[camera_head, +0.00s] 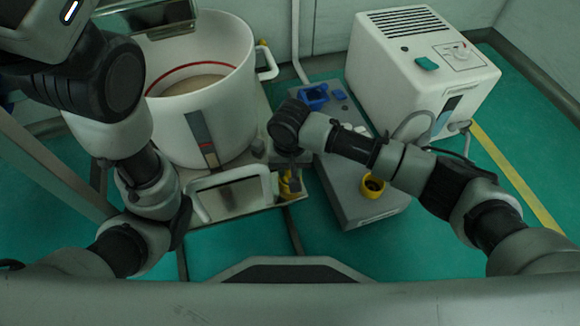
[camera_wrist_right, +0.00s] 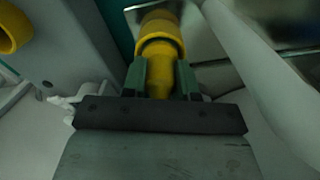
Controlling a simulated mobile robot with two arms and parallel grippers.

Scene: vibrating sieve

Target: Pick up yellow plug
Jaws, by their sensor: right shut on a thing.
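The yellow plug (camera_wrist_right: 160,45) sits between the two green fingers of my right gripper (camera_wrist_right: 161,75) in the right wrist view, and the fingers are shut on it. In the head view, my right gripper (camera_head: 287,170) points down at the right front corner of the sieve stand, and a little of the yellow plug (camera_head: 290,186) shows below it. Whether the plug is still seated on the stand is hard to tell. My left arm comes in from the left, bends up and leaves the top-left of the head view; its fingers are not visible.
A white sieve drum (camera_head: 206,90) with handles stands on the metal stand. A yellow ring-shaped holder (camera_head: 373,187) and a blue part (camera_head: 314,97) are on the grey bench (camera_head: 345,205). A white machine (camera_head: 410,80) stands behind right. Green floor is open at far right.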

